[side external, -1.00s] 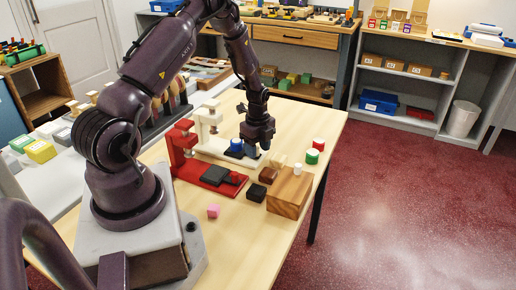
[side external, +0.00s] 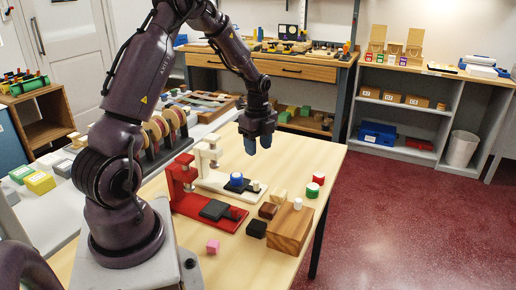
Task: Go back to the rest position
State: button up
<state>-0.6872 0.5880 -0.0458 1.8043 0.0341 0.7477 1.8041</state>
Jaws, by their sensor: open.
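My gripper (side external: 258,146) is raised above the back part of the wooden table (side external: 317,163), fingers pointing down. Its blue-grey fingertips are apart with nothing seen between them. Below and left of it stand a white press (side external: 208,160) and a red press (side external: 182,182). A blue and white round piece (side external: 237,180) sits on the dark pad of the white press, clear of my gripper. A small white cylinder (side external: 256,186) stands beside it.
A wooden block (side external: 290,228) with a white peg on it is at the table's right front. The table's back right is clear.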

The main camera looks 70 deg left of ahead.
jog(key=s+d+r+n+t, duration=0.2)
jog(key=s+d+r+n, duration=0.4)
jog(key=d+r, duration=0.4)
jog(key=s+d+r+n+t, duration=0.3)
jog(key=s+d+r+n, duration=0.4)
jog(key=d, duration=0.8)
notch_tip(320, 180, up, 3)
jog(key=shift+s+f+n+t, duration=0.1)
jog(key=shift+s+n+t, duration=0.05)
jog(key=shift+n+t, duration=0.15)
dwell(0.6)
